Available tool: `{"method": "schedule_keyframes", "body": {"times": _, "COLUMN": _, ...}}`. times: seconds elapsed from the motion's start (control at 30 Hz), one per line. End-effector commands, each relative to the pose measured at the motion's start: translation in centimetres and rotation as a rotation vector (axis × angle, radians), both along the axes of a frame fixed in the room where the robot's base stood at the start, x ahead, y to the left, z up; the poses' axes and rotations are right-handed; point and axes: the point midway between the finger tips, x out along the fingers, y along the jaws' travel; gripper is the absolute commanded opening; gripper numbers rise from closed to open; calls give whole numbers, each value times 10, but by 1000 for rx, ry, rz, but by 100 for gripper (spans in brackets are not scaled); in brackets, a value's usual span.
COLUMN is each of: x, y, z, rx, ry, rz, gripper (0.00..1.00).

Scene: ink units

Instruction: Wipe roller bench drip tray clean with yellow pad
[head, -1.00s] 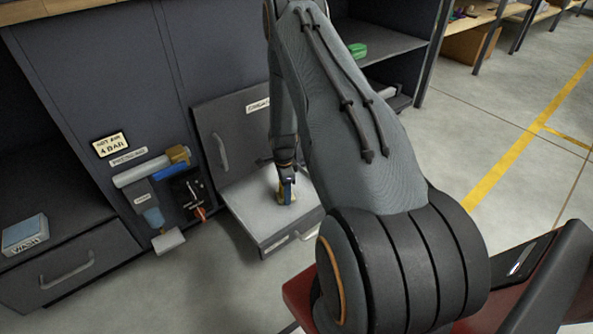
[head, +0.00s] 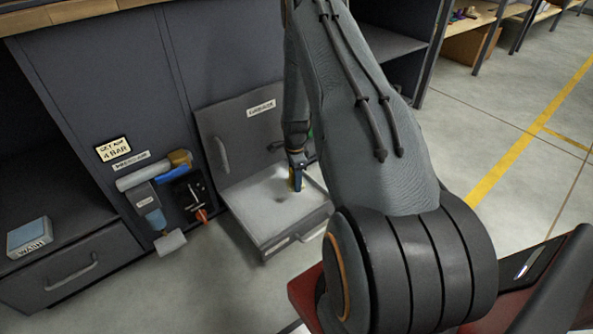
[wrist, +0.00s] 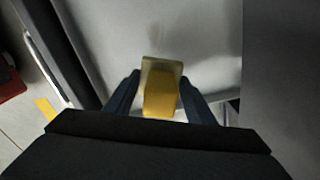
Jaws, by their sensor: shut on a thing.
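The drip tray (head: 248,208) is a pale grey, open, shallow tray low in front of the dark cabinet. A small dark spot shows on its surface, left of my gripper in the head view. My gripper (head: 296,162) points down over the right half of the tray and is shut on the yellow pad (head: 295,182). In the wrist view the yellow pad (wrist: 161,92) sits between the dark fingers of my gripper (wrist: 160,95), over the grey tray surface (wrist: 205,45). The pad looks to be at the tray surface, but contact is not clear.
A grey panel with a handle (head: 222,155) stands behind the tray. A blue and grey tool (head: 150,205) and a black holder (head: 192,195) hang to the left. A blue wash box (head: 29,238) lies far left. The floor in front is clear.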

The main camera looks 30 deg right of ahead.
Motion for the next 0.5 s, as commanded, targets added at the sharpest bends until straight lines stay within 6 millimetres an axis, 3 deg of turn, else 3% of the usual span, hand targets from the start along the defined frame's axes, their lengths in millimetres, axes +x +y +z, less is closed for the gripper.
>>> {"method": "schedule_keyframes", "body": {"times": 0.3, "x": 0, "y": 0, "z": 29, "rx": 0, "ry": 0, "rz": 0, "gripper": 29}}
{"method": "schedule_keyframes", "body": {"times": 0.5, "x": 0, "y": 1, "z": 32, "rx": 0, "ry": 0, "rz": 0, "gripper": 29}}
